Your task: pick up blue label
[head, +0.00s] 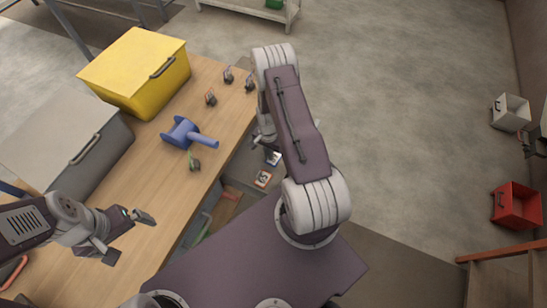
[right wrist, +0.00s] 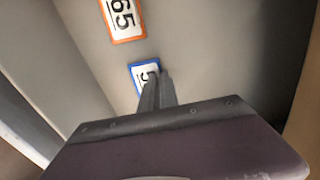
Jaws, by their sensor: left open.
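The blue-bordered label (right wrist: 139,78), a small white card with a dark number, is in the right wrist view. It also shows in the head view as a small blue-edged card (head: 273,158) just below my right arm. My right gripper (right wrist: 158,88) has its fingers close together on the label's right part, which they hide. Whether the label is clear of the surface under it cannot be told. My left gripper (head: 130,235) is open and empty over the near part of the wooden table.
The wooden table (head: 130,190) carries a yellow bin (head: 135,70), a grey bin (head: 60,150), a blue scoop-like tool (head: 182,133) and several small clips (head: 211,98). A red box (head: 516,205) and a white box (head: 510,112) stand at the right. The floor between is clear.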

